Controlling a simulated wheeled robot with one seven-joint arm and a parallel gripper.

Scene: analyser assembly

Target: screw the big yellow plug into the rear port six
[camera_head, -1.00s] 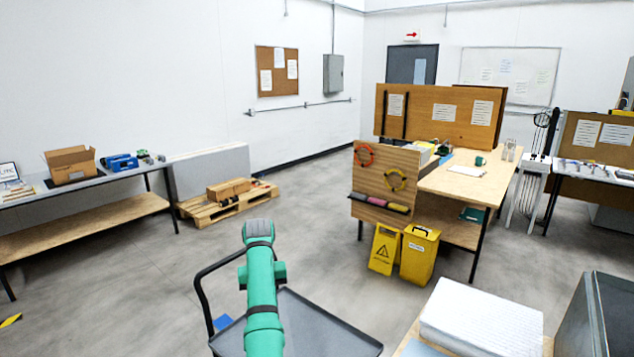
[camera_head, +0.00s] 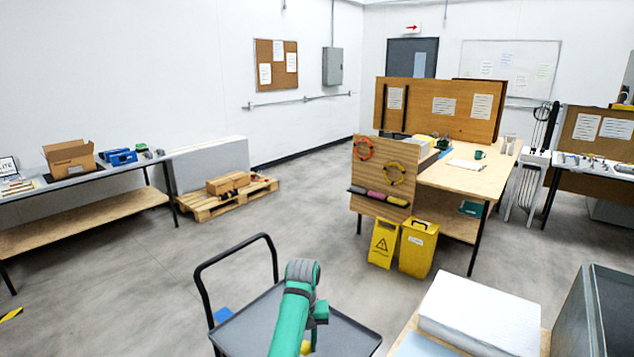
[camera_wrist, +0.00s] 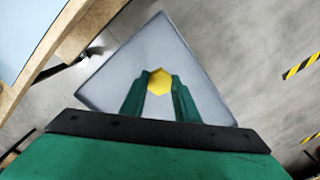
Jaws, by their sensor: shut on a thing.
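In the wrist view my gripper (camera_wrist: 160,92) has its two green fingers shut on a yellow plug (camera_wrist: 160,81). The plug's yellow hexagonal end shows between the fingertips. Behind it lies a grey flat surface, which looks like the cart's platform. A small yellow patch (camera_head: 306,347) shows beside the arm at the bottom, perhaps the plug. I see no port six in either view.
A grey cart (camera_head: 345,335) with a black handle is under my arm. A pallet (camera_head: 228,198) is by the wall. Open floor lies between.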

